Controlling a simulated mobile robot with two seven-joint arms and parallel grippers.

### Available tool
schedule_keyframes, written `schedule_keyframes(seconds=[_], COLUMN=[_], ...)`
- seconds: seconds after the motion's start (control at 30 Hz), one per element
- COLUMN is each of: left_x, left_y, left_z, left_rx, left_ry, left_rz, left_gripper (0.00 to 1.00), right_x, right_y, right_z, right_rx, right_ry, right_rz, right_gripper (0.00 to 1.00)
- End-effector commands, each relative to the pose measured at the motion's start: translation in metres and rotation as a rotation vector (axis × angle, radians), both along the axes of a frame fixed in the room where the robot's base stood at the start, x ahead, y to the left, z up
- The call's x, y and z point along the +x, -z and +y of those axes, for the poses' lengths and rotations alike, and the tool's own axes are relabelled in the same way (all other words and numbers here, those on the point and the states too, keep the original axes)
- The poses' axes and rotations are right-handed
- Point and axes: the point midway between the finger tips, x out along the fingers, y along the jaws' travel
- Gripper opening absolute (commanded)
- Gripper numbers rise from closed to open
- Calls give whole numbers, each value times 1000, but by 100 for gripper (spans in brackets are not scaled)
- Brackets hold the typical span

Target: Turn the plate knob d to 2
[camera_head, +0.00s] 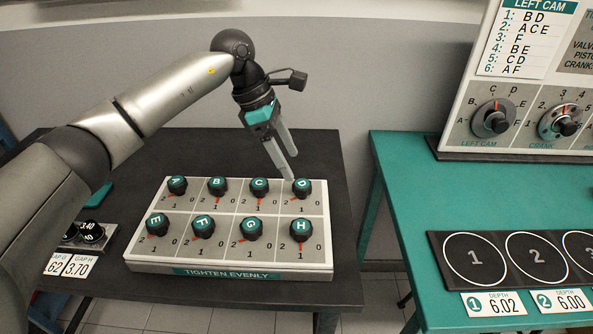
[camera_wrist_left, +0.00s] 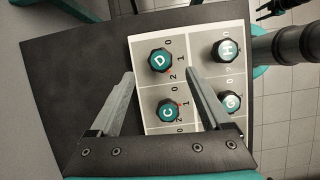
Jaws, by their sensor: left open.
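Knob D (camera_head: 301,187) is a dark knob with a teal cap at the far right end of the back row on the white plate (camera_head: 328,246). Marks 0, 1 and 2 are printed around it. A bit of red shows beside the knob on the side of the 2, but I cannot tell its exact setting. My left gripper (camera_head: 288,166) is open and empty, above and just left of knob D. In the left wrist view, knob D (camera_wrist_left: 160,60) appears between the two fingertips (camera_wrist_left: 159,74), with the fingers apart from it.
Knob C (camera_head: 259,187) stands left of D, and knob H (camera_head: 301,229) stands in front of it. Several more knobs fill the plate. The plate lies on a dark table (camera_head: 347,290). A teal table (camera_head: 400,160) with a dial panel stands to the right.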

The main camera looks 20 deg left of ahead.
Motion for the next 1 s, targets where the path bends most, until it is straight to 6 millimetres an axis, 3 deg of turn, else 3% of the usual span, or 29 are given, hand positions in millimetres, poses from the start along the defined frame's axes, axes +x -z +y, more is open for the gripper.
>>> schedule_keyframes(seconds=[0.03, 0.2, 0.4, 1.0], left_x=[-1, -4, -7, -8], left_y=[-15, -50, -76, -83], left_z=[6, 20, 30, 33], left_rx=[1, 1, 0, 0], left_ry=[-2, 0, 1, 1], left_rz=[-4, -3, -1, 1], left_gripper=[82, 82, 82, 82], right_x=[0, 0, 0, 0], right_y=[-3, -8, -11, -11], right_z=[0, 0, 0, 0], right_rx=[0, 0, 0, 0], right_ry=[0, 0, 0, 0], right_rz=[0, 0, 0, 0], right_gripper=[50, 50, 50, 50])
